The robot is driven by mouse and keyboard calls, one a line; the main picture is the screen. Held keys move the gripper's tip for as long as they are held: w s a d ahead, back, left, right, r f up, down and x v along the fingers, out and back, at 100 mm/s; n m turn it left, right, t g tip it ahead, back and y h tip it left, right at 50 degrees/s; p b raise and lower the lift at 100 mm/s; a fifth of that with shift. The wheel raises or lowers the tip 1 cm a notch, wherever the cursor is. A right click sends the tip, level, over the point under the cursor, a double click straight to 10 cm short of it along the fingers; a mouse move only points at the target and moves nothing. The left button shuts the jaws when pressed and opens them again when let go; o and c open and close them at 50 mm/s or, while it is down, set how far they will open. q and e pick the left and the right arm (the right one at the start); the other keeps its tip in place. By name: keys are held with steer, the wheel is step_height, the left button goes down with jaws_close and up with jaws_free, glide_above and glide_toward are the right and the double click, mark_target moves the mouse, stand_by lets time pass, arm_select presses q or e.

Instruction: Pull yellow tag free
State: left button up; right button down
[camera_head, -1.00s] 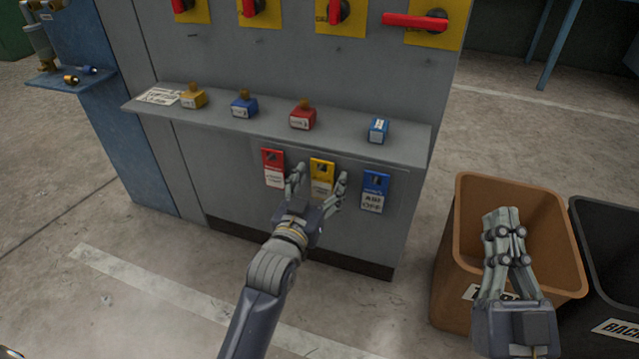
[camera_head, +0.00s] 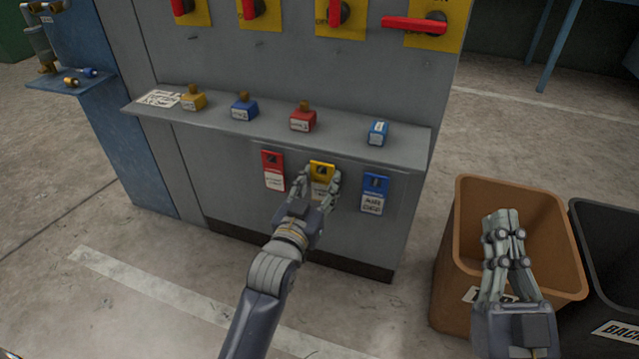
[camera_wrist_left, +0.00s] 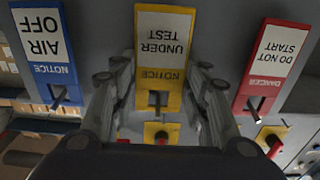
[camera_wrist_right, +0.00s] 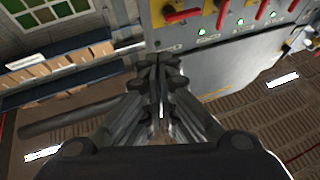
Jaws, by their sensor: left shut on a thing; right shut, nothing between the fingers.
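The yellow tag (camera_head: 322,171) hangs on the grey panel below the shelf, between a red tag (camera_head: 273,170) and a blue tag (camera_head: 375,193). In the left wrist view the yellow tag (camera_wrist_left: 163,60) reads "NOTICE UNDER TEST" upside down and a dark hook shows in its slot. My left gripper (camera_head: 321,184) is shut on the yellow tag, with a finger at each side edge. The tag is still against the panel. My right gripper (camera_head: 502,220) is shut and empty, in front of the brown bin; it also shows in the right wrist view (camera_wrist_right: 160,75).
A grey shelf (camera_head: 345,139) juts out just above the tags and carries several padlocks, including a red one (camera_head: 303,117) and a blue one (camera_head: 378,131). A brown bin (camera_head: 452,240) and a black bin (camera_head: 606,220) stand at right. Red-handled switches (camera_head: 415,23) are higher up.

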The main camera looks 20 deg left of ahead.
arm_select(q)
steer(key=shift+r, duration=0.15)
steer(key=shift+r+p, duration=0.25)
steer(key=shift+p, duration=0.35)
arm_select(e)
steer(key=shift+w+d+f+g+h, duration=0.1)
steer(key=shift+w+f+g+h, duration=0.2)
steer(key=shift+f+g, duration=0.45)
steer(key=shift+w+f+g+h, duration=0.15)
steer(key=shift+w+f+g, duration=0.2)
steer(key=shift+f, duration=0.75)
steer(key=shift+w+d+f+g+h, duration=0.1)
steer(key=shift+w+f+g+h, duration=0.15)
steer(key=shift+f+g, duration=0.5)
arm_select(q)
steer(key=shift+r, duration=0.1)
arm_select(e)
step_height(320, 180, down, 2)
steer(key=shift+g, duration=0.35)
arm_select(q)
steer(key=shift+s, duration=0.1)
arm_select(e)
steer(key=shift+w+f, duration=0.1)
